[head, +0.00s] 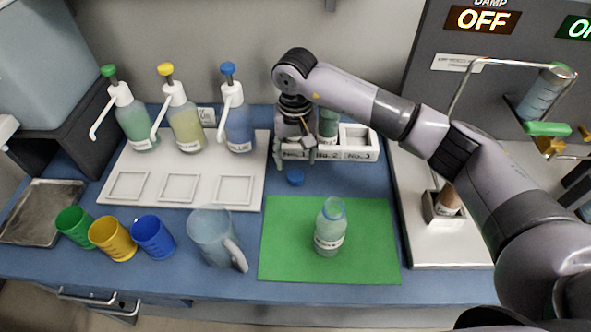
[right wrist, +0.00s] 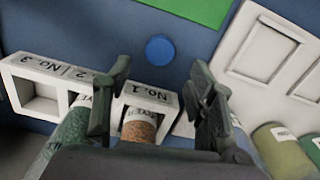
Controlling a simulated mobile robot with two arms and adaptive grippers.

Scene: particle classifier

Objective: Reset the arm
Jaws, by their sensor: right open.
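My right gripper (head: 295,162) is open over the No.1 end of the white rack (head: 358,155). In the right wrist view its two fingers (right wrist: 163,88) are apart, on either side of the No.1 slot. A bottle with brown contents (right wrist: 139,128) stands in that slot, partly hidden by the gripper; I cannot tell whether the fingers touch it. A bottle with green contents (head: 328,122) stands in slot No.2. Slot No.3 (right wrist: 40,103) is empty. My left gripper is not in view.
A blue cap (head: 295,177) lies before the rack. A clear bottle (head: 330,228) stands on the green mat (head: 375,262). Pump bottles (head: 186,125) stand on a white tray (head: 258,180). A jug (head: 210,235) and coloured cups (head: 112,240) stand in front. A machine (head: 420,235) is at right.

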